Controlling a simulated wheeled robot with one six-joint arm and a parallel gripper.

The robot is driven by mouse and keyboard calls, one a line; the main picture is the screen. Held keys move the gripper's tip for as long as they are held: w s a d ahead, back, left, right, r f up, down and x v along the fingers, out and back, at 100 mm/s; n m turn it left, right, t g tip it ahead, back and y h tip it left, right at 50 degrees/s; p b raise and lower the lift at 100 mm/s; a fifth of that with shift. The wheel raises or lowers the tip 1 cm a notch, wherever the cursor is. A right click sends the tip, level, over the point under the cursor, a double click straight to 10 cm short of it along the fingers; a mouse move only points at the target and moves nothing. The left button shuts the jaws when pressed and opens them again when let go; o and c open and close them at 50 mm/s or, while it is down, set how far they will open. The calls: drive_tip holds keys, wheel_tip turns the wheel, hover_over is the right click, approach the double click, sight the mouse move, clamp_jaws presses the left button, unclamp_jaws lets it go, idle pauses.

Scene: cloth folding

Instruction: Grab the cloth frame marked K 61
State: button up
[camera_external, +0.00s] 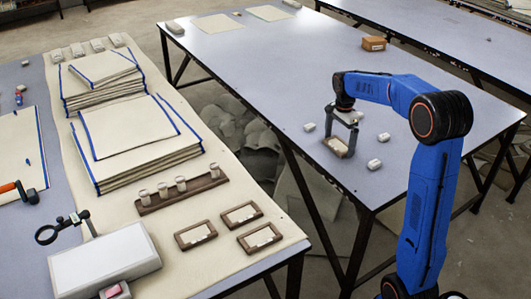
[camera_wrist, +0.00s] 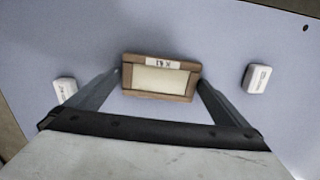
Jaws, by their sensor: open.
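The cloth frame (camera_wrist: 160,79) is a small wooden rectangle around cream cloth, with a white label that appears to read K 61. In the wrist view it lies between the fingertips of my open gripper (camera_wrist: 160,84), with the left finger close to its left side and the right finger near its right side. In the external view the frame (camera_external: 338,147) is on the grey-blue table, under my gripper (camera_external: 341,126). I cannot tell whether the fingers touch it.
White labelled blocks (camera_wrist: 257,78) (camera_wrist: 65,90) lie on both sides of the frame. More small blocks (camera_external: 374,164) sit nearby. A brown box (camera_external: 374,43) stands farther back. Similar wooden frames (camera_external: 242,214) lie on the left table, with cloth stacks (camera_external: 140,165). The table's middle is clear.

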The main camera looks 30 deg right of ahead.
drive_tip(key=c, duration=0.7)
drive_tip(key=shift+r, duration=0.1)
drive_tip(key=shift+c, duration=0.2)
